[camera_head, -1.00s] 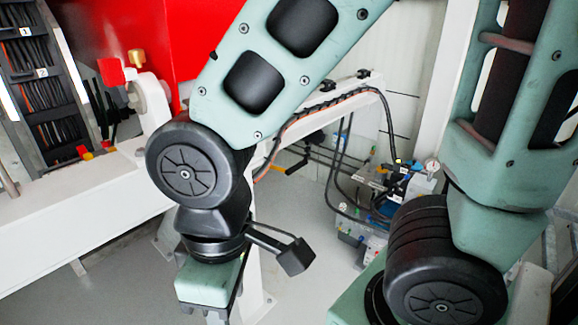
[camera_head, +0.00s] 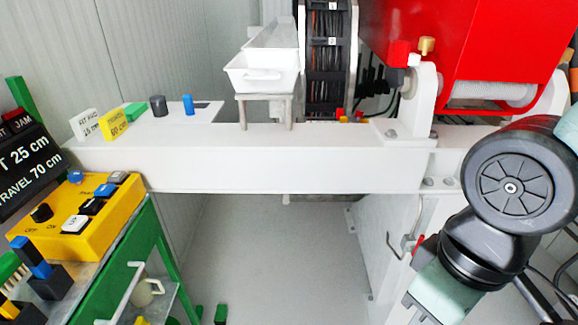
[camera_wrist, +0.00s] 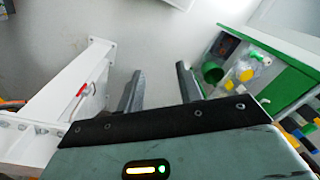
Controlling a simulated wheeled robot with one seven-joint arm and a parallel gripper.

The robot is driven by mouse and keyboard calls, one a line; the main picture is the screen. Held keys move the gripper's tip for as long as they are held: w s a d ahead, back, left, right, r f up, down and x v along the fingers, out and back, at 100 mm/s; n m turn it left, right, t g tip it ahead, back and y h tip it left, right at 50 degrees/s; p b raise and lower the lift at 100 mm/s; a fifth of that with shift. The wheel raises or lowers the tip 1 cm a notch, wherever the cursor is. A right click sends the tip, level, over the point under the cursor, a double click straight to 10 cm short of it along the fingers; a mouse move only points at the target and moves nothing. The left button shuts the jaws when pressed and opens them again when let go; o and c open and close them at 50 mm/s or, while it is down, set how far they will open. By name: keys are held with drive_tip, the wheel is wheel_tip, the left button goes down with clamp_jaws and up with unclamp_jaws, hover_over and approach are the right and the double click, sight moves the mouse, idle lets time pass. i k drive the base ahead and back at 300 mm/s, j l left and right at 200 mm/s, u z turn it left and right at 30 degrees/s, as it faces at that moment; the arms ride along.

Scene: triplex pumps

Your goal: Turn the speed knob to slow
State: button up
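A yellow control box (camera_head: 100,212) sits at the lower left of the head view, on a green-framed stand. It bears a round black knob (camera_head: 41,212) near small dark lettering, a blue knob (camera_head: 76,177) and several push buttons. I cannot read a speed or slow label, so I cannot tell which knob is the speed knob. My gripper (camera_wrist: 160,72) shows in the wrist view with its two fingers apart and nothing between them. It is over open floor, away from the box. The head view shows my arm at the right, but not the fingers.
A white beam (camera_head: 250,165) crosses the head view, with white trays (camera_head: 265,78) on a small stand. A red machine housing (camera_head: 480,45) stands at the upper right. The green-framed cart (camera_wrist: 290,90) is at the right of the wrist view. Grey floor (camera_head: 270,250) between is clear.

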sight(76, 176)
drive_tip(key=k+l+u, duration=0.1)
drive_tip(key=u, duration=1.55)
